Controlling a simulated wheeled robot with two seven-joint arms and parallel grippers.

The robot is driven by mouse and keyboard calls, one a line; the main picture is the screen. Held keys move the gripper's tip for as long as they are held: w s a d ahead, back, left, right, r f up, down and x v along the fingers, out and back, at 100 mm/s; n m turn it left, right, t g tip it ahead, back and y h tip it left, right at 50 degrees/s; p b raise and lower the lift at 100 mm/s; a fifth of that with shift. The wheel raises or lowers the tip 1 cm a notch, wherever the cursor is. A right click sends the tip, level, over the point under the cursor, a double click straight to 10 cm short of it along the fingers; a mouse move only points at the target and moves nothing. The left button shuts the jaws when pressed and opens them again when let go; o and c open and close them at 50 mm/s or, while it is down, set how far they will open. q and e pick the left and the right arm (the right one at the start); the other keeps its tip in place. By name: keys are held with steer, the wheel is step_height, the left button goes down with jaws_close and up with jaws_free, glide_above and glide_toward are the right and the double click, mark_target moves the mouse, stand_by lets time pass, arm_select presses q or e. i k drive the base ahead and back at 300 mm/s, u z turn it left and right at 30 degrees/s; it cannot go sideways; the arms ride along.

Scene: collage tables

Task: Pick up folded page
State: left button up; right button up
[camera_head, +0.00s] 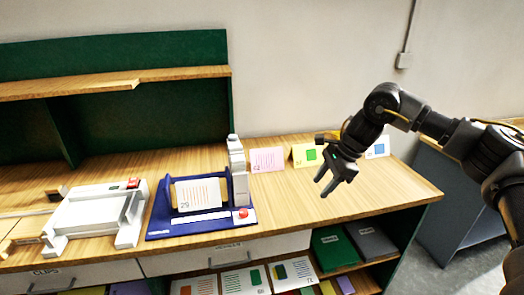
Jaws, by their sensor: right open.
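Several folded cards stand at the back of the wooden table against the wall: a pink folded page (267,160) with printed lines, a yellow one (304,155) with a green square, and a white one with a blue square (377,147). Another page (198,194) with orange lines sits upright in a blue device. My right gripper (320,190) is open and empty above the table, in front of and to the right of the yellow page, with its fingers pointing down. Part of the white page is hidden behind my right arm. My left gripper is not in view.
The blue device (160,222) with a grey upright and red button stands mid-table. A white machine (90,215) is at left. Green shelving (150,115) rises behind. Shelves below hold booklets (332,250). The table's right part is clear.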

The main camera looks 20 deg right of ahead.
mark_target(262, 159)
steer(key=i, duration=1.3)
